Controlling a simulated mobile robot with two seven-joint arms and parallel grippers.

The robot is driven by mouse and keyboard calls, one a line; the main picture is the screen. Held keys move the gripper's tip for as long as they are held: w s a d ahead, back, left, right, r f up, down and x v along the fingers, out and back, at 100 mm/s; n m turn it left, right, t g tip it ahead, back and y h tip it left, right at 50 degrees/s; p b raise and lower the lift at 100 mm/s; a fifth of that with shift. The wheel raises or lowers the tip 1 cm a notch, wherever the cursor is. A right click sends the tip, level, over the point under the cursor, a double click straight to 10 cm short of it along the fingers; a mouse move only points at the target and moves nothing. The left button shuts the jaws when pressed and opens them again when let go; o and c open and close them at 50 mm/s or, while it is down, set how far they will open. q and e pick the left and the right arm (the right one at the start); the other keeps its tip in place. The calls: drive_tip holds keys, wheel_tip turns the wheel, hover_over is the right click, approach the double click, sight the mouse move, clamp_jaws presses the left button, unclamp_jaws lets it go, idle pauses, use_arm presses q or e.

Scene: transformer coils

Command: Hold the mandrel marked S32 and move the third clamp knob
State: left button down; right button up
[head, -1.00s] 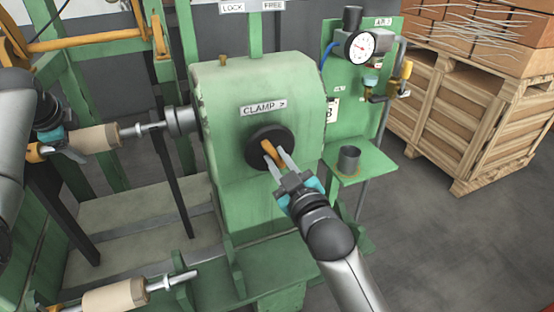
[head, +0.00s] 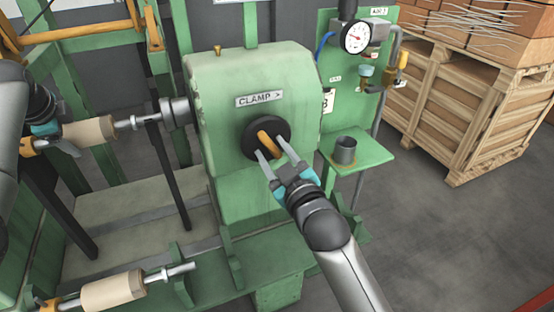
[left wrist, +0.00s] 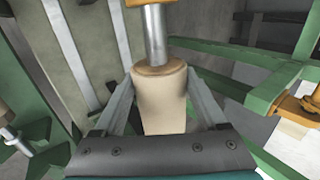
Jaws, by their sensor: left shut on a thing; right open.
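A tan mandrel (head: 90,132) lies level on a metal shaft to the left of the green clamp housing. My left gripper (left wrist: 160,103) is shut on the mandrel, with one finger on each side of it in the left wrist view. No S32 marking is legible. The clamp knob (head: 267,138) is a black disc with an orange bar handle on the housing's front, under a CLAMP label (head: 259,99). The bar stands tilted. My right gripper (head: 277,160) is open in front of the knob, its fingertips by the lower end of the bar; contact cannot be told.
A second tan mandrel (head: 112,291) rests on a lower shaft at bottom left. A green shelf with a grey cup (head: 345,150) and a pressure gauge (head: 355,37) stand right of the housing. A wooden crate (head: 450,110) stands at right; floor before it is clear.

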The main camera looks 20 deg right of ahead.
drive_tip(key=s, duration=1.2)
drive_tip(key=shift+a, duration=0.1)
drive_tip(key=shift+n, duration=0.6)
drive_tip(key=shift+w+r, duration=0.15)
drive_tip(key=shift+w, duration=1.9)
drive_tip(key=shift+w+r, duration=0.15)
drive_tip(key=shift+w, duration=1.85)
drive_tip(key=shift+w+r, duration=0.15)
drive_tip(key=shift+w, duration=1.9)
drive_tip(key=shift+a, duration=0.1)
clamp_jaws()
